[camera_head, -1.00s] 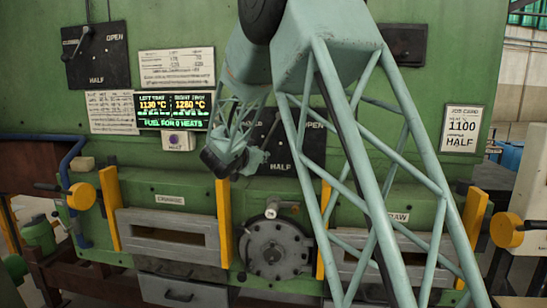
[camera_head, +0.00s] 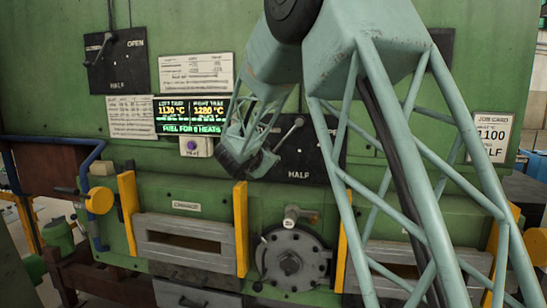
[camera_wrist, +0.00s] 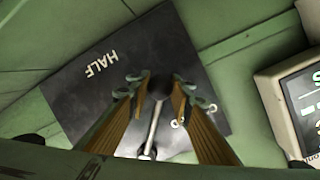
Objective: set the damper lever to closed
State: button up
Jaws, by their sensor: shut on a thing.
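A black lever plate (camera_head: 318,150) on the green furnace front carries the word HALF at its bottom. Its lever (camera_head: 288,135) runs from a pivot near the plate's top down and left to my gripper (camera_head: 262,165). In the wrist view, my gripper (camera_wrist: 158,90) has its fingers on either side of the lever's dark knob (camera_wrist: 160,86), shut on it. The lever's rod (camera_wrist: 154,128) lies beside partly hidden lettering, away from HALF. A second lever plate (camera_head: 118,65) is at the upper left, its lever (camera_head: 98,49) pointing down-left. No label visibly tells which one is the damper.
A lit display (camera_head: 193,115) and a push-button box (camera_head: 196,146) are close left of my gripper. Below are a round hatch (camera_head: 292,262) and a charge door (camera_head: 183,243) between yellow posts. A job card (camera_head: 493,135) hangs at the right.

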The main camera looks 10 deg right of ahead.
jog(key=shift+r, duration=0.25)
jog(key=o, duration=1.2)
jog(key=shift+a+f, duration=0.1)
jog(key=shift+c, duration=0.2)
jog(key=v, duration=1.2)
